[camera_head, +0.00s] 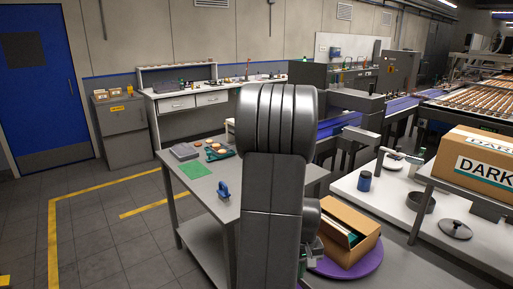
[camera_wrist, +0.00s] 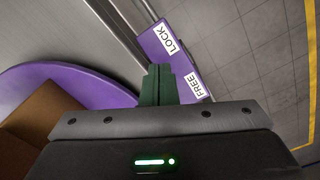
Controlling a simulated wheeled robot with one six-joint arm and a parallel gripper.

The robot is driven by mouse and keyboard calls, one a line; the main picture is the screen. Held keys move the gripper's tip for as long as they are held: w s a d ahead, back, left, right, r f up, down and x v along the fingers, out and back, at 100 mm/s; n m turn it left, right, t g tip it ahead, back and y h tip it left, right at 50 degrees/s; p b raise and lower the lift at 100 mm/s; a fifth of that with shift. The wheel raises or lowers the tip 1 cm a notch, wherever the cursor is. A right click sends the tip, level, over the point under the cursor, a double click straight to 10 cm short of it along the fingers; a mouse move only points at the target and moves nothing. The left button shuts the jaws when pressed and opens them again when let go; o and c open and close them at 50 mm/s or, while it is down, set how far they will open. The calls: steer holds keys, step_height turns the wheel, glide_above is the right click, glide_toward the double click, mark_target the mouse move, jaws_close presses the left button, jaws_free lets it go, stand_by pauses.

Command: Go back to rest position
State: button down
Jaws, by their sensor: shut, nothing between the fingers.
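My gripper (camera_wrist: 158,84) is shut and empty in the wrist view, its dark green fingers together. Just beyond the fingertips in that picture is a purple plate (camera_wrist: 172,50) with the labels LOCK and FREE; I cannot tell whether they touch. In the head view my arm fills the middle and hides most of the gripper. A purple turntable (camera_head: 350,266) carries an open cardboard box (camera_head: 352,222) with dark and white packs inside, right of my arm. The turntable also shows at the left of the wrist view (camera_wrist: 60,76), with part of the box (camera_wrist: 40,112).
A grey table (camera_head: 180,205) holds a green mat (camera_head: 195,170), a blue-handled tool (camera_head: 223,190) and small items. At the right are a white worktop (camera_head: 385,215), a dark blue jar (camera_head: 365,181) and a carton marked DARK (camera_head: 480,160). Floor at the left is clear.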

step_height(320, 180, down, 8)
steer(key=b, duration=0.6)
steer(key=shift+r, duration=0.25)
step_height(320, 180, up, 10)
steer(key=p, duration=0.7)
